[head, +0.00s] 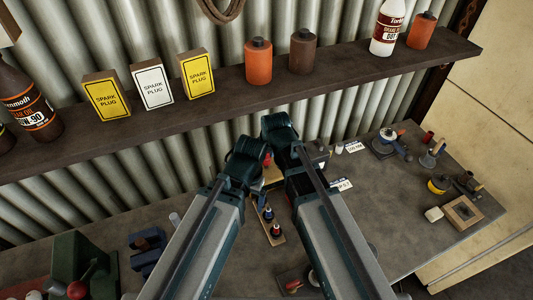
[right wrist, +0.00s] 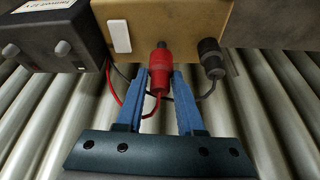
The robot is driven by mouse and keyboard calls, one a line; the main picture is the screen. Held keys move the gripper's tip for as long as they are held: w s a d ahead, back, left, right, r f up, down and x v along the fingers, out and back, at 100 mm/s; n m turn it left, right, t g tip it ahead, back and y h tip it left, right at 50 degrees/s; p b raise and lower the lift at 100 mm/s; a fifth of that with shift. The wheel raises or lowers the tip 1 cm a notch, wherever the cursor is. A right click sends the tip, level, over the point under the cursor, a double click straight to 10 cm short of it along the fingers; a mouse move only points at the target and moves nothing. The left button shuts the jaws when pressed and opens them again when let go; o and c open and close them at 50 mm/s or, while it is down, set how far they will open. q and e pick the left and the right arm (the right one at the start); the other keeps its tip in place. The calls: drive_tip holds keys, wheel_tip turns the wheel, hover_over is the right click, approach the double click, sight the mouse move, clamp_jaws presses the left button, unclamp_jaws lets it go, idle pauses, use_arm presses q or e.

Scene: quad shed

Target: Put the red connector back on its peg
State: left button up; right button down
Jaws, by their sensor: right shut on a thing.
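In the right wrist view, my right gripper (right wrist: 160,82) is shut on the red connector (right wrist: 158,80), between its two blue fingers. A red cable runs from the connector's lower end toward the left. The connector's dark narrow end lies against or just in front of the edge of a tan block (right wrist: 182,22); I cannot tell whether it touches or sits on a peg. The red connector's peg is not clearly visible. In the head view, my right gripper (head: 280,130) and left gripper (head: 246,158) are close together above the bench; the left jaws' opening cannot be made out.
A black connector (right wrist: 211,58) is at the tan block, right of the red one. A dark box with knobs (right wrist: 50,35) stands left of it. In the head view, a shelf (head: 350,75) with boxes and bottles runs behind my grippers. The bench (head: 385,205) holds scattered tools.

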drive_tip(key=shift+f+b, duration=1.2)
drive_tip(key=shift+f, duration=0.05)
idle(0.7)
idle(0.3)
drive_tip(key=shift+c, duration=0.2)
unclamp_jaws()
drive_tip(key=shift+r, duration=0.1)
drive_tip(key=shift+r+p, duration=3.5)
drive_tip(key=shift+p, duration=0.05)
drive_tip(key=shift+f, duration=0.15)
wheel_tip(320, 180, down, 6)
drive_tip(key=b, duration=0.6)
